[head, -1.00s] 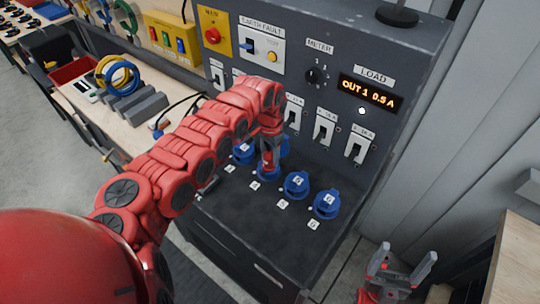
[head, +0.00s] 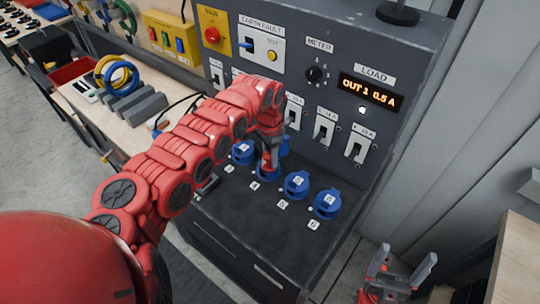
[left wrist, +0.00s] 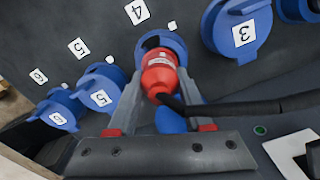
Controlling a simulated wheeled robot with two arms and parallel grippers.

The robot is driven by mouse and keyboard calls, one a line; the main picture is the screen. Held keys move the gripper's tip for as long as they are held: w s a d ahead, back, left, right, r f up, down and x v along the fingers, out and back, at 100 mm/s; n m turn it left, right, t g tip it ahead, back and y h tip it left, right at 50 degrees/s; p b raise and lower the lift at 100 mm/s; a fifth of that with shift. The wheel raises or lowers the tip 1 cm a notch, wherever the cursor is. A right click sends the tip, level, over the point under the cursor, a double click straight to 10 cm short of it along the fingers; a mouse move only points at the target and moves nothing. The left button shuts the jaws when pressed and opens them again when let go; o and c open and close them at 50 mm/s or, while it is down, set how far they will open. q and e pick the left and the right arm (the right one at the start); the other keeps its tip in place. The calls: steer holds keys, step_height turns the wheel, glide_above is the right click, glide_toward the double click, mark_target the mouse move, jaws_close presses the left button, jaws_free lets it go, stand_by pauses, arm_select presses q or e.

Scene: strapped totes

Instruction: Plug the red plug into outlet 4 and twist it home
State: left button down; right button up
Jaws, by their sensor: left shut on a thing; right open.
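The red plug (left wrist: 158,75) with its black cable is between the fingers of my left gripper (left wrist: 163,82), which is shut on it. The plug's front end is at the blue outlet 4 (left wrist: 170,40), beside the label 4 (left wrist: 137,11). How deep it sits, and whether it is twisted, I cannot tell. In the head view my left gripper (head: 267,160) points down over outlet 4 (head: 264,174), and the plug is mostly hidden. My right gripper (head: 400,272) is open and empty, off the panel's right side.
Closed blue outlets 5 (head: 297,184) and 6 (head: 326,203) are to the right; outlet 3 (head: 243,153) is to the left. White switches (head: 324,130) and the load display (head: 368,92), reading OUT 1 0.5 A, are on the upright panel behind. A wooden bench (head: 90,105) stands left.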

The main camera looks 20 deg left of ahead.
arm_select(q)
steer(key=shift+m, duration=0.7)
steer(key=shift+c, duration=1.2)
jaws_free()
